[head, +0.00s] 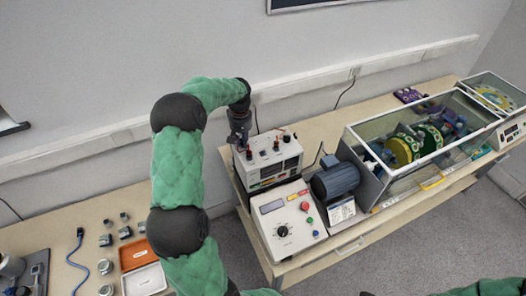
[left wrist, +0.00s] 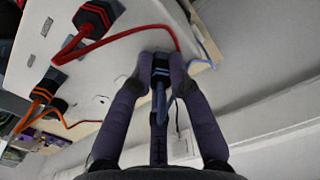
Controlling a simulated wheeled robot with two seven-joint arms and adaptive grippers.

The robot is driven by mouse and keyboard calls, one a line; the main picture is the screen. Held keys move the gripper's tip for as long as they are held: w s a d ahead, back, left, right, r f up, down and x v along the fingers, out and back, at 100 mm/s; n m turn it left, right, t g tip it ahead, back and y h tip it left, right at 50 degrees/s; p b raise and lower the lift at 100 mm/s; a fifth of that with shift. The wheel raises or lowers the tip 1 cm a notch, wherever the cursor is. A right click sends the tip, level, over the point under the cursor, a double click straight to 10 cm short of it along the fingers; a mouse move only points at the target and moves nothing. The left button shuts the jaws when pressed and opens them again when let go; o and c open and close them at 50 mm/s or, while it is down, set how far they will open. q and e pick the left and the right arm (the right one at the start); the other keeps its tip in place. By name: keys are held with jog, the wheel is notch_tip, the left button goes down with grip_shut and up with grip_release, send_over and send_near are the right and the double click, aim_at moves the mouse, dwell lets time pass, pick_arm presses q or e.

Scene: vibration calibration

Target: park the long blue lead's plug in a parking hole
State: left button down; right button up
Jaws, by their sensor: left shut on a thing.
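My left gripper (head: 239,142) is at the left part of the top of the white instrument box (head: 283,154). In the left wrist view the left gripper (left wrist: 160,62) is shut on a black plug with blue bands (left wrist: 160,75), and a blue lead (left wrist: 158,100) comes from its near end. The plug is by the edge of the pale panel (left wrist: 115,70); its tip is hidden, so I cannot tell whether it sits in a hole. Small dark holes show in the panel. My right gripper is not in view.
A red-banded plug (left wrist: 92,18) with a red lead and an orange-banded plug (left wrist: 48,85) stand in the panel near the held plug. A control box (head: 286,222), motor (head: 335,180) and glass-walled rig (head: 410,150) share the bench. A side table (head: 60,215) holds small parts.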

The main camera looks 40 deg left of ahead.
aim_at(242, 139)
pick_arm(q)
jog(key=c, duration=1.1)
grip_release()
jog(key=shift+f, duration=0.1)
jog(key=shift+r, duration=0.25)
jog(key=shift+r+p, duration=1.55)
jog(key=shift+r, duration=0.8)
notch_tip(242, 139, up, 12)
jog(key=shift+f, duration=0.1)
